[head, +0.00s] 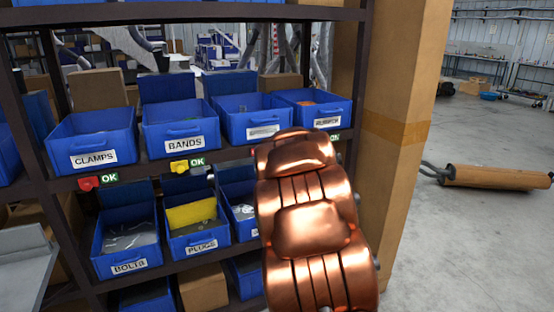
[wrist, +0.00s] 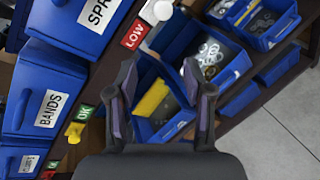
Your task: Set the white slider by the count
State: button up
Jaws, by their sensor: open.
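The white slider (wrist: 157,11) shows at the top of the wrist view, at the shelf edge beside a red LOW tag (wrist: 134,34). In the head view my copper arm covers the slider and my gripper. The third upper bin (head: 235,117) shows there, its contents too small to count.
A yellow slider (head: 179,167) and a red slider (head: 88,183) sit on the same shelf edge, each beside a green OK tag. Lower bins (head: 128,266) hold small parts.

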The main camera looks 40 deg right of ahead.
jog(key=shift+w+d+f+n+t+y, duration=0.35)
jog(key=shift+w+d+n+t, duration=0.4)
jog(key=shift+w+d+n, duration=0.8)
jog(key=shift+w+d+f+n+t+y, duration=0.3)
jog(key=shift+w+d+n+t, duration=0.5)
jog(key=shift+w+d+n, duration=0.65)
jog(key=shift+w+d+f+n+t+y, duration=0.35)
jog(key=shift+w+d+n+t, duration=0.4)
jog(key=shift+w+d+n, duration=0.8)
jog(key=shift+s+a, duration=0.1)
jog(key=shift+s, duration=0.05)
grip_shut()
